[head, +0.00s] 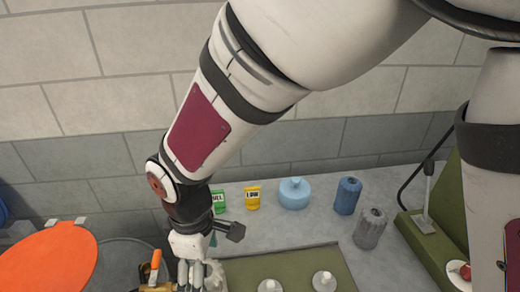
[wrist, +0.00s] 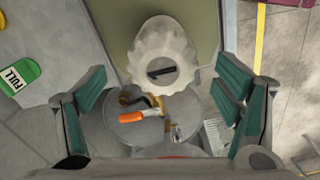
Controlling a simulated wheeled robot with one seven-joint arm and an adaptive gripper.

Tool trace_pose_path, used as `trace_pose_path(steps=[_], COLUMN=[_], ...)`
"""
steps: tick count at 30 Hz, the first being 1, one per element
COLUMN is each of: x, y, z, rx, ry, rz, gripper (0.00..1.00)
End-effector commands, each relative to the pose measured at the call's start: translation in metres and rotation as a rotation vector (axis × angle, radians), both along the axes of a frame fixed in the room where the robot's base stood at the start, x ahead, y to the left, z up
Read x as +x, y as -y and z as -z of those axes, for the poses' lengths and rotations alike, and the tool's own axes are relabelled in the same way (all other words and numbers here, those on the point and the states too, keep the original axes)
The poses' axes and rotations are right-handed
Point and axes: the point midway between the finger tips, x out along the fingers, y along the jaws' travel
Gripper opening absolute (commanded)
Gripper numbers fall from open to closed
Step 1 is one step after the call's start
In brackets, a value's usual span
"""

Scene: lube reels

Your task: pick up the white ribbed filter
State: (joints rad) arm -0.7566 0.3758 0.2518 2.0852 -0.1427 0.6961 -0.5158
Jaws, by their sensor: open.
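The white ribbed filter (wrist: 180,48) shows in the wrist view at top centre. It is a pale scalloped round seen end-on, with a dark slot in its middle. It lies between and slightly beyond the tips of my gripper (wrist: 161,76). The teal-padded fingers are spread wide on either side, with gaps to the filter. Nothing is held. In the head view, my gripper (head: 190,272) points down at the bottom edge, and a pale ribbed part of the filter (head: 216,274) shows just right of it, mostly hidden behind the fingers.
An orange-handled tool (wrist: 130,116) lies on a round grey surface close to the filter. A green mat (head: 300,262) bears white cone-tipped items (head: 324,281). Blue (head: 347,195) and grey (head: 369,228) ribbed cylinders and a light blue canister (head: 294,194) stand behind. An orange disc (head: 48,260) is left.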

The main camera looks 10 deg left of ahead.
Motion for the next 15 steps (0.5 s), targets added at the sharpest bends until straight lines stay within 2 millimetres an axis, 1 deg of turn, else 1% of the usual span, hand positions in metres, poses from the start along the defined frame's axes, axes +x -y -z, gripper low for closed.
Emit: trace_pose_path(steps=[6,9,12,15], x=[-0.006,-0.004,-0.003,-0.003], y=[0.005,0.004,0.004,0.004], z=[0.027,0.040,0.047,0.049], rx=[-0.005,-0.003,-0.002,0.000], ry=[-0.004,-0.003,-0.002,0.000], rz=[-0.001,0.001,0.000,0.000], gripper=[0.84,0.84,0.84,0.84])
